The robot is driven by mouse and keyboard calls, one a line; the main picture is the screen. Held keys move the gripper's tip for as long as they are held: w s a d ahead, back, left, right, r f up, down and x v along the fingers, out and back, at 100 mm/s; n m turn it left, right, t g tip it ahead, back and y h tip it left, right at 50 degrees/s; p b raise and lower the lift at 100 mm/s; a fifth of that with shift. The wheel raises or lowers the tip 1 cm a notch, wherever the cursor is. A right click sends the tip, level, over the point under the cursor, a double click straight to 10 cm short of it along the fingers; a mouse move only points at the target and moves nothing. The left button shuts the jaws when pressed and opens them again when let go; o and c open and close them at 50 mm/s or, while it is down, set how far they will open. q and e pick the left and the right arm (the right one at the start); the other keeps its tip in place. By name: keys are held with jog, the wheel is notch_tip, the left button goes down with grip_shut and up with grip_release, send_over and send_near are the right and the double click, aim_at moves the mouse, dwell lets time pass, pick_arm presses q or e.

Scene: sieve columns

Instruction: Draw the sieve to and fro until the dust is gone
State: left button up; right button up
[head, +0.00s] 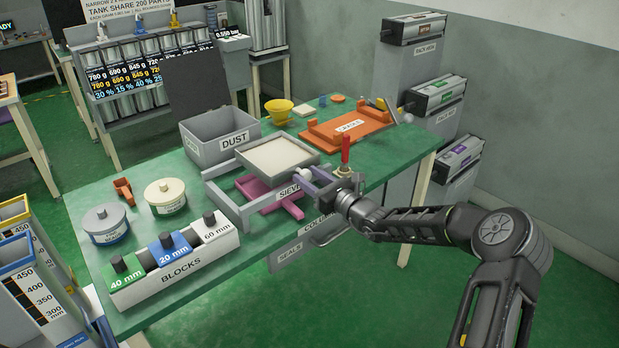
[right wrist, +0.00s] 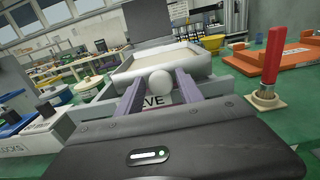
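The sieve tray (head: 314,152) is a grey square pan with a pale, flat, sand-like fill, on a grey stand labelled SIEVE (head: 238,208). A magenta piece (head: 262,192) shows beneath it. A white round knob (head: 305,174) is on the tray's near side; it also shows in the right wrist view (right wrist: 160,83). My right gripper (head: 314,178) has its purple fingers on either side of the knob. In the right wrist view, narrow gaps seem to separate the knob from the fingers. My left gripper is out of view.
A grey DUST bin (head: 203,153) stands behind the sieve. A red-handled tool (head: 345,152) stands close to my right gripper. An orange tray (head: 375,122) lies at the back right. A BLOCKS rack (head: 210,259) and round tins (head: 165,196) occupy the left front of the green table.

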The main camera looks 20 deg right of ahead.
grip_shut()
dwell(1.1)
